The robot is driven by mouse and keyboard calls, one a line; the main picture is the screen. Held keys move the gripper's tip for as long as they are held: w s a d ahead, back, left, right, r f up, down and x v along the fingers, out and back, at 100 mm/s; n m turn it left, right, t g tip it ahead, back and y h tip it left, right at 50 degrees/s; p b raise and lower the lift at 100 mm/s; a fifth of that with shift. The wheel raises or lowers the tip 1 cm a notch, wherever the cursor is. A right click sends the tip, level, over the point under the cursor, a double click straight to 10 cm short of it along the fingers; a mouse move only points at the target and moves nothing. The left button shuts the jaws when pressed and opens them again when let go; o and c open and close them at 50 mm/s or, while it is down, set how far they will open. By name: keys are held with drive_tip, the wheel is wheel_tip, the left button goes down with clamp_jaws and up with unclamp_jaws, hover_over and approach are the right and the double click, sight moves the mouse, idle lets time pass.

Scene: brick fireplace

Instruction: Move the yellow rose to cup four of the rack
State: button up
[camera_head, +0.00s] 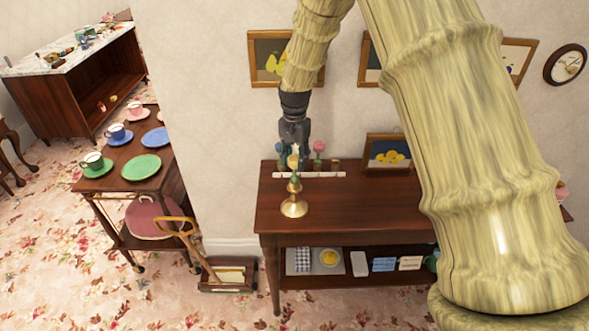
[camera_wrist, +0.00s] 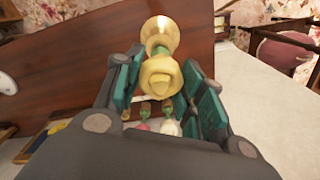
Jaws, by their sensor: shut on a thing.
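The yellow rose (camera_head: 293,161) is upright above the brass candlestick (camera_head: 294,207) on the wooden table. In the wrist view its bloom (camera_wrist: 161,77) lies between the two teal finger pads, with the candlestick (camera_wrist: 160,35) below it. My gripper (camera_head: 294,150) points down and is shut on the rose. I cannot tell whether the stem's lower end is still inside the candlestick. The rack (camera_head: 328,174), with a pale front strip, stands just behind. It holds a pink rose (camera_head: 319,147) and a white rose (camera_wrist: 168,127); cup numbers are too small to read.
A framed picture (camera_head: 388,152) stands on the table (camera_head: 350,206) right of the rack. My arm hides the table's right part. The front middle of the tabletop is clear.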

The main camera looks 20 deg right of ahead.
drive_tip(key=shift+r+p, duration=1.3)
drive_tip(key=shift+r, duration=0.3)
idle(0.6)
drive_tip(key=shift+r+p, duration=0.55)
drive_tip(key=shift+r, duration=0.15)
idle(0.9)
